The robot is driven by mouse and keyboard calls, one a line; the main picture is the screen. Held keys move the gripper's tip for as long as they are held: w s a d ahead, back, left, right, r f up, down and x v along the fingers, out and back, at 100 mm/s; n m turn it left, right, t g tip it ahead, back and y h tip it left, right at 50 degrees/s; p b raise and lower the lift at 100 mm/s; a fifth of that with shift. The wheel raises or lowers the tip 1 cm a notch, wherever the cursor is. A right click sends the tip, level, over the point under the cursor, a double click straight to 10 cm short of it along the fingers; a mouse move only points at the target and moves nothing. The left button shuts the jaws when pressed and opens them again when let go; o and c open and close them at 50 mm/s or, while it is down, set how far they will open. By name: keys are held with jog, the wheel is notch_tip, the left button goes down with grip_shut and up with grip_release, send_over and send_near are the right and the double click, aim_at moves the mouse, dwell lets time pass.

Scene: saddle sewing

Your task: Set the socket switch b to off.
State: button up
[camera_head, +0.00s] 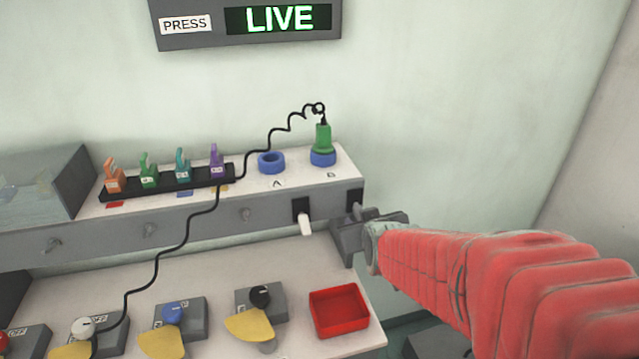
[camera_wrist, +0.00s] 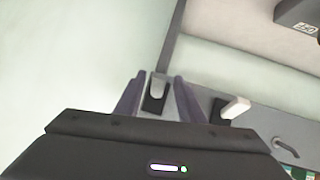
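Socket switch b is a black plate (camera_head: 354,197) on the grey front panel below socket B, partly hidden behind my gripper (camera_head: 353,222) in the head view. The fingers are open, one on each side of the lever, with gaps showing. I cannot tell whether the lever is set on or off. A green plug (camera_head: 322,138) stands upright in blue socket B (camera_head: 323,158).
Switch a (camera_head: 305,222), with a white lever, is left of switch b. Blue socket A (camera_head: 271,162) is empty. A red tray (camera_head: 339,312) and knob boxes (camera_head: 180,318) are on the lower bench. A black cord (camera_head: 187,240) crosses the panel. The display (camera_head: 279,19) reads LIVE.

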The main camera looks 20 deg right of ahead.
jog(key=shift+r, duration=0.1)
jog(key=v, duration=0.7)
jog(key=shift+s, duration=0.2)
dwell(0.4)
dwell(0.4)
jog(key=s+a+g+y, duration=0.2)
jog(key=s+a+g, duration=0.3)
jog(key=s, duration=1)
jog(key=shift+s+a+f+g, duration=0.2)
jog(key=shift+a+f+g, duration=0.25)
jog(key=shift+a, duration=1.45)
